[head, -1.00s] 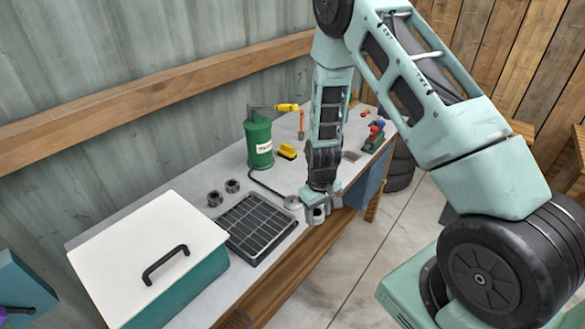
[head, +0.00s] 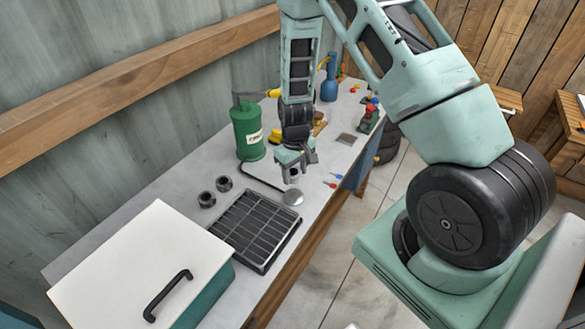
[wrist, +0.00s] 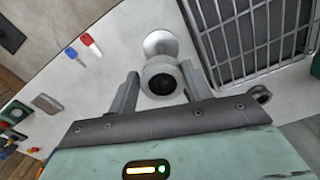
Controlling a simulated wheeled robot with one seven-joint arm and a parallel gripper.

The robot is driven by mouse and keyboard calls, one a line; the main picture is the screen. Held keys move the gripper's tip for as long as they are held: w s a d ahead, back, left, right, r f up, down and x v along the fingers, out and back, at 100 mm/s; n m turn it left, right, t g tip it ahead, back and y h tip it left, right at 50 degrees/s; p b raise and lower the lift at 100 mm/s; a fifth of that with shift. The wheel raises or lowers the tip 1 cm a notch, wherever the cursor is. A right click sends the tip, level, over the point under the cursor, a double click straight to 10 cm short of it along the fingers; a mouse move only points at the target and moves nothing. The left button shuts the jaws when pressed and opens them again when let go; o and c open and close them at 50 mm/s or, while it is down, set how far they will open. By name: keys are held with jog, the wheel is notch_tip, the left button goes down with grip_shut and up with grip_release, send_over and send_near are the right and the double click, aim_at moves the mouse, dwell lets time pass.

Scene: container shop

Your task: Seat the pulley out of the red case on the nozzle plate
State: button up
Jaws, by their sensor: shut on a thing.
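My gripper (head: 291,170) is shut on a small grey ring-like part with a dark bore, which looks like the pulley (wrist: 162,77). In the wrist view the pulley sits between the two fingers, its bore facing the camera. A round pale disc, seemingly the nozzle plate (head: 292,197), lies on the bench below my gripper. The disc also shows in the wrist view (wrist: 160,42), partly hidden behind the pulley. In the head view the pulley appears above the disc with a gap between them. I cannot make out a red case in these frames.
A black gridded tray (head: 256,229) lies close beside the disc. Two dark rings (head: 215,191), a green canister (head: 247,133) and a white-lidded teal box (head: 140,265) stand on the bench. Red and blue keys (head: 333,180) lie right of the disc, near the front edge.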

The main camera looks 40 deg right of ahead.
aim_at(295, 195)
jog(key=shift+f+b, duration=2)
jog(key=shift+f, duration=1.1)
jog(key=shift+f+b, duration=0.6)
jog(key=shift+f, duration=0.05)
jog(key=shift+f, duration=0.2)
jog(key=c, duration=0.3)
jog(key=shift+f, duration=0.15)
grip_shut()
jog(key=shift+s, duration=0.1)
